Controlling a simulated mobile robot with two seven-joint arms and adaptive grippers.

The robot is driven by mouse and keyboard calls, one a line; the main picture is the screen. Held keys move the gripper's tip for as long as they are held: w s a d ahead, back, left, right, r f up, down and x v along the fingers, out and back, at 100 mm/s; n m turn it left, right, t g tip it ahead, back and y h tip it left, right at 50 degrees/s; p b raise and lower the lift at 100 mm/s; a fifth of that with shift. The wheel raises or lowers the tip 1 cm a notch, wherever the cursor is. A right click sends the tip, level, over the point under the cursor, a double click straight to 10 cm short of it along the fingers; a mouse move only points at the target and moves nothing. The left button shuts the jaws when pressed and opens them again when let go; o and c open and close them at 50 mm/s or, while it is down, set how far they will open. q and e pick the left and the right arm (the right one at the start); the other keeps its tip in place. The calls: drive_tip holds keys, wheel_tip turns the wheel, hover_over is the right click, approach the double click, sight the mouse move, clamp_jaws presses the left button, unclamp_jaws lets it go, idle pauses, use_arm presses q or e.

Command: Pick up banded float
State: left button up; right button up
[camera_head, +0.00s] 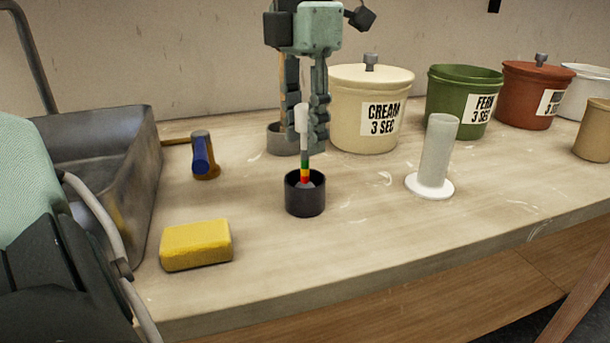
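The banded float (304,160) has a thick white top on a thin stem, with green, yellow and red bands low down. It stands nearly upright in a small black cup (305,201), its lower end inside. My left gripper (307,140) points down from the top of the picture. Its two fingers are a little apart, with the float's white top showing at the gap between them. I cannot tell whether they touch it or stand just behind it. My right gripper is not in view.
A grey cup (280,139) stands close behind the gripper. A cream canister (350,92), a green pot (455,100) and a clear cylinder on a white base (437,150) stand to the right. A yellow sponge (196,245), blue-ended tool (203,157) and metal basin (125,165) are left.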

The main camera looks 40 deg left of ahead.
use_arm(q)
clamp_jaws()
